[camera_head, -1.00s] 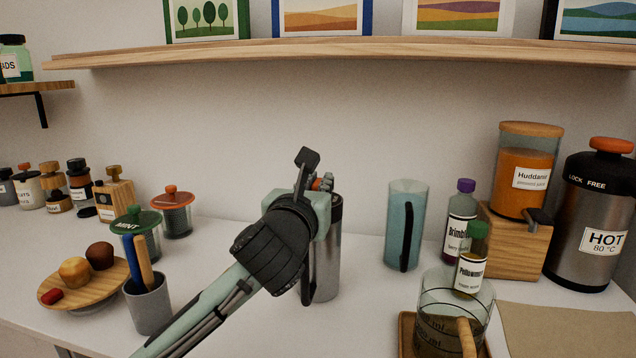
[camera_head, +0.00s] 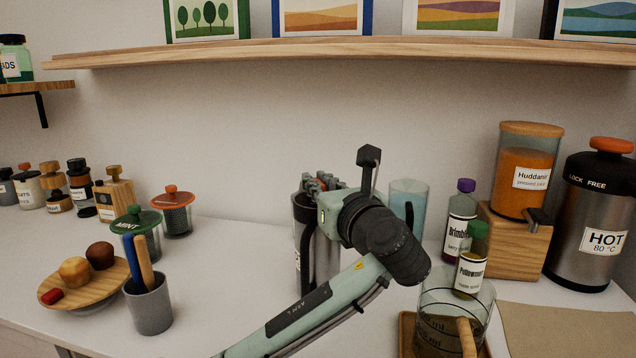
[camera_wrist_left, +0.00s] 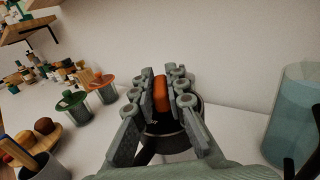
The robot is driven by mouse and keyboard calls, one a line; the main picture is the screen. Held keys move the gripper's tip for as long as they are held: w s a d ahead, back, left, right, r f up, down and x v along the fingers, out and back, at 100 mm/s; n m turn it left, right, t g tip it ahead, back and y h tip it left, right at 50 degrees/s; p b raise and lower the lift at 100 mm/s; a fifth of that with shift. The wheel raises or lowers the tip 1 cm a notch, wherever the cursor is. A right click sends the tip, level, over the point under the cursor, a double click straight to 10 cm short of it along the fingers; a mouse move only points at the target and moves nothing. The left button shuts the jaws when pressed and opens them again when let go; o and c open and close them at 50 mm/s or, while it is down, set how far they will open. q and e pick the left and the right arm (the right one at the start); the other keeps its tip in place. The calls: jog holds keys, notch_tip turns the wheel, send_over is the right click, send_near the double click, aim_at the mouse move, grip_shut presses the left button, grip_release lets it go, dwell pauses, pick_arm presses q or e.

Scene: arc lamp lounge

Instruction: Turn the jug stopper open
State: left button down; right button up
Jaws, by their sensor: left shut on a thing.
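A steel jug with a black top (camera_head: 318,262) stands on the counter in the middle of the head view, partly behind my left wrist. Its orange stopper (camera_wrist_left: 161,95) shows in the left wrist view, upright between the fingers. My left gripper (camera_head: 322,182) is at the top of the jug, with its fingers shut on the stopper. The left wrist view shows the finger pads (camera_wrist_left: 161,92) on both sides of the stopper, above the dark jug top. The stopper is mostly hidden by the fingers in the head view. My right gripper is not in view.
A blue pitcher (camera_head: 408,192) stands just right of my wrist. A large HOT flask (camera_head: 594,225) with an orange knob stands at far right. A glass beaker (camera_head: 440,300) is at front right. A cup with sticks (camera_head: 149,308) stands left; counter between is clear.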

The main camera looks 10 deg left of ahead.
pick_arm(q)
jog(key=n+g+y, duration=0.4)
jog(key=g+y, duration=0.1)
jog(key=shift+d+n, duration=0.1)
jog(key=shift+n, duration=0.2)
jog(key=shift+n+g+y, duration=0.7)
jog(key=shift+n+g, duration=0.55)
jog(key=shift+g, duration=0.6)
jog(key=shift+n+g+y, duration=0.7)
jog(key=shift+n+g, duration=0.55)
jog(key=shift+g, duration=1)
jog(key=c, duration=1.5)
grip_release()
jog(key=shift+c, duration=0.2)
notch_tip(320, 180, up, 10)
